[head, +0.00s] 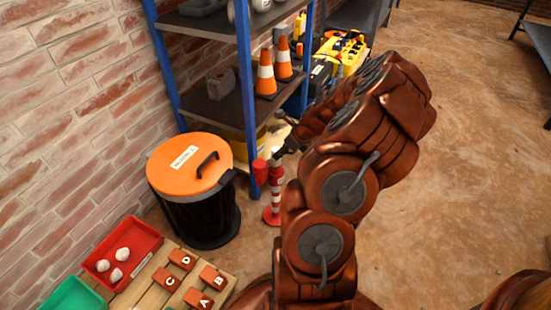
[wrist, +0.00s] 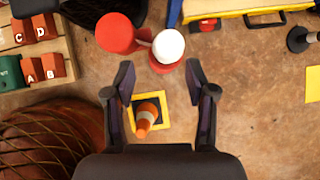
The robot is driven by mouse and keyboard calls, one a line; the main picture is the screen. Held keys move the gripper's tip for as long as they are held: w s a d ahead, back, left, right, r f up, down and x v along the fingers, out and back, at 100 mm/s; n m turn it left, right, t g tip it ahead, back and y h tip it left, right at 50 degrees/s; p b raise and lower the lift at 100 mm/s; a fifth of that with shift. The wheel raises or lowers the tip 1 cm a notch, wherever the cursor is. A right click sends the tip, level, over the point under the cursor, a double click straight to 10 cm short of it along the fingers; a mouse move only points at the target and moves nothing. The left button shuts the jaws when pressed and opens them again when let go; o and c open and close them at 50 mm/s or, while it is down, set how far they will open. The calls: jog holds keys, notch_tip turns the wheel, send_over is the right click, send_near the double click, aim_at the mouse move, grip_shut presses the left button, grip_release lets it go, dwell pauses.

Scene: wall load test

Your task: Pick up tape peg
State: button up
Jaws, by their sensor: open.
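The tape peg (head: 275,207) is a red and white striped post on a round red base, standing upright on the floor in the head view. A red cylinder (head: 260,172) sits beside its top. In the wrist view I look down on the peg's white top (wrist: 168,46), with the red cylinder (wrist: 115,33) to its left. My gripper (wrist: 160,76) is open and empty, and the peg's top lies just beyond its fingertips in the picture. In the head view my gripper (head: 283,150) is small and dark near the peg's top, partly hidden by my arm.
An orange-lidded bin (head: 190,165) stands left of the peg. A blue-post shelf (head: 245,95) with cones is behind. Lettered blocks (head: 197,298) and a red tray (head: 122,250) are at lower left. A small cone (wrist: 147,116) stands on a yellow-edged square. Floor at right is clear.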

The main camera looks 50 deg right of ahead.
jog(key=shift+m, duration=0.5)
jog(key=shift+d+b+x, duration=0.2)
jog(key=shift+b+x, duration=0.4)
jog(key=shift+x, duration=0.7)
jog(key=shift+d+b+x, duration=0.15)
jog(key=shift+b+x, duration=0.45)
jog(key=shift+x, duration=0.75)
jog(key=shift+d+b+x, duration=0.2)
jog(key=shift+b+x, duration=0.4)
jog(key=shift+x, duration=0.7)
jog(key=shift+s+f, duration=0.1)
jog(key=shift+s, duration=0.05)
jog(key=c, duration=1)
